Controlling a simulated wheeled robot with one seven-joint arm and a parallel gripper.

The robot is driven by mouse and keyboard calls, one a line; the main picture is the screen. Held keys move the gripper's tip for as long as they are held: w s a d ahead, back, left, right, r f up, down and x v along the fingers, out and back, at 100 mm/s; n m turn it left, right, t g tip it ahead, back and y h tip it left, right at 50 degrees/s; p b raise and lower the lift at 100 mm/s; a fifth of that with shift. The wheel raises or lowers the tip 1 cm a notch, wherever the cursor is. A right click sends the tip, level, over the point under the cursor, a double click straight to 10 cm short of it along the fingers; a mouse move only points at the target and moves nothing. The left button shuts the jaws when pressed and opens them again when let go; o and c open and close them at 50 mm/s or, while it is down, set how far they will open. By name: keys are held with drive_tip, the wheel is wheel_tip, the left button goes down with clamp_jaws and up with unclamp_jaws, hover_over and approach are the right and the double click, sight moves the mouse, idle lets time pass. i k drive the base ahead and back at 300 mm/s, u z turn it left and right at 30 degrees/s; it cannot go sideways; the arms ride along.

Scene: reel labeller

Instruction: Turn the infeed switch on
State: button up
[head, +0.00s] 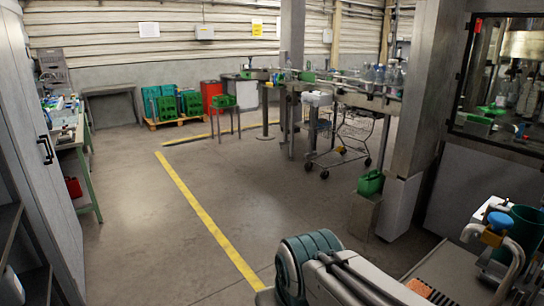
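I cannot make out an infeed switch in the head view. A conveyor line (350,92) carrying clear bottles (380,75) runs across the back right, with small boxes mounted on it too far off to tell apart. My arm shows in part at the bottom middle, as a teal and pale grey link. My gripper is not in view.
A yellow floor line (205,215) crosses open floor in the middle. A wire cart (350,140) stands under the conveyor. Green crates (180,104) sit on a pallet at the back. A workbench (68,135) and grey cabinet (40,150) line the left. A green bin (370,183) stands by the post.

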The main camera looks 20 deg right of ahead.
sight(505, 204)
drive_tip(key=z, duration=0.2)
drive_tip(key=i, duration=1.55)
drive_tip(key=z, duration=1.3)
drive_tip(key=i, duration=0.85)
drive_tip(key=z, duration=1.45)
drive_tip(key=i, duration=1)
drive_tip(key=z, duration=0.15)
